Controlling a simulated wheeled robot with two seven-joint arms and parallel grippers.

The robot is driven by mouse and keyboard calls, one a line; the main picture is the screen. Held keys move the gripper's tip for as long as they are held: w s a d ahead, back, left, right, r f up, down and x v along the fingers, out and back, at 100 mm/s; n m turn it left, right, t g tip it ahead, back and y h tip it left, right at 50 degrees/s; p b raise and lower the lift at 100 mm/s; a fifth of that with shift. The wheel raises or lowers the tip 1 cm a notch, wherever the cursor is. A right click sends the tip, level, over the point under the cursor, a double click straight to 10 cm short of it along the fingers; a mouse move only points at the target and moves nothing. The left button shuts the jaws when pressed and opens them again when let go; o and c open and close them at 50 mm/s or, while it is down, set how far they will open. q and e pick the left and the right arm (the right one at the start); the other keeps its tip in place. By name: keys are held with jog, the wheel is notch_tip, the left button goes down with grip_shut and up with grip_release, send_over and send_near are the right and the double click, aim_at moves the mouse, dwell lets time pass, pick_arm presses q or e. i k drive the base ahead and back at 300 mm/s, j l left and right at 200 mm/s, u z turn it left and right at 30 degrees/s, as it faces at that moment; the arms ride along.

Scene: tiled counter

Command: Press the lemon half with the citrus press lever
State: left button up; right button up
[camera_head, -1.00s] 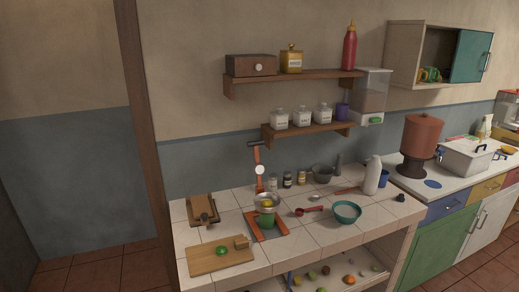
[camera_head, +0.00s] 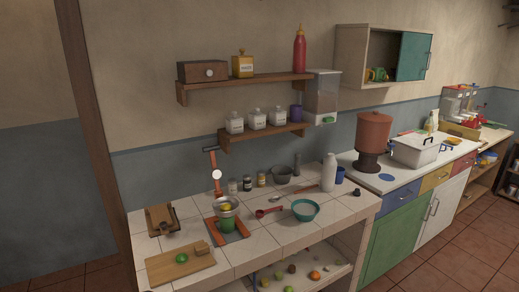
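The citrus press stands on the tiled counter, with an orange-red base (camera_head: 228,230) and an orange upright lever (camera_head: 215,172) with a dark handle at its top, raised at the back. A yellow lemon half (camera_head: 227,206) shows in the strainer. Neither of my grippers is in view.
A red scoop (camera_head: 268,212) and a teal bowl (camera_head: 305,210) are right of the press. Jars (camera_head: 247,183) stand behind. A wall shelf (camera_head: 264,134) hangs above.

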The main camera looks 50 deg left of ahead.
aim_at(216, 173)
jog(key=k+j+z, duration=0.2)
jog(key=j, duration=0.2)
jog(key=j+z, duration=0.2)
jog(key=j, duration=0.25)
jog(key=k+j+z, duration=0.35)
jog(key=j, duration=0.35)
jog(key=k, duration=0.1)
